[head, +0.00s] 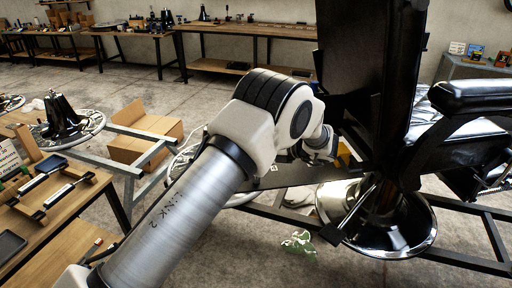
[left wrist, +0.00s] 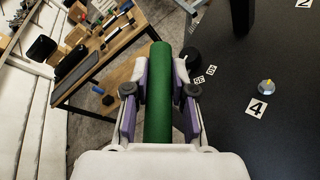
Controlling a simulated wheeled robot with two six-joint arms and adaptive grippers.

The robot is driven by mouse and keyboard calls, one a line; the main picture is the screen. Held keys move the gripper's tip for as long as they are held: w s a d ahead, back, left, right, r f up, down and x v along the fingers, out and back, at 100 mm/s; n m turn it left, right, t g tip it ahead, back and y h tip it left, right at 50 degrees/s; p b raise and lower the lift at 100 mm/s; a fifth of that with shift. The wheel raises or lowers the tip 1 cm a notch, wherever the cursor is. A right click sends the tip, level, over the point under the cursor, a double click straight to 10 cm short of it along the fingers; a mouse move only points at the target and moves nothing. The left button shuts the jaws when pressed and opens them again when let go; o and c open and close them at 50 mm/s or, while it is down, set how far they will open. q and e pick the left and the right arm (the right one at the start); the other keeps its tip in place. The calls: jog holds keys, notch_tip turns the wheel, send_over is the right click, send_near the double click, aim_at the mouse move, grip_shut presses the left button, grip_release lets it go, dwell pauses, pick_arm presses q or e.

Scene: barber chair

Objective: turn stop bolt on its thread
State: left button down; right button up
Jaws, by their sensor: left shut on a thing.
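A green cylinder (left wrist: 159,98) runs lengthwise between the purple-padded fingers of my left gripper (left wrist: 160,82) in the left wrist view. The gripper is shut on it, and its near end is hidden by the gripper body. I cannot tell whether this cylinder is part of the stop bolt; no thread is visible. In the head view my left arm reaches toward the barber chair (head: 365,75), and its fingers are not clearly visible. A small grey knob with blue and yellow (left wrist: 267,87) stands on a dark panel by a label 4 (left wrist: 256,107). My right gripper is not in view.
The chair's chrome base (head: 400,235) stands on a dark metal frame. A wooden workbench (head: 75,205) with tools is at the left. A cardboard box (head: 145,140) sits behind it. A black round part (left wrist: 192,57) is right of the green cylinder. Benches line the back wall.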

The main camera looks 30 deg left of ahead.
pick_arm(q)
jog(key=shift+f+n+g+h+b, duration=0.2)
jog(key=shift+n+g+h+b, duration=0.2)
jog(key=shift+n+g+b, duration=1.65)
jog(key=shift+r+g, duration=0.1)
jog(key=shift+g, duration=0.15)
jog(key=shift+s+r, duration=0.1)
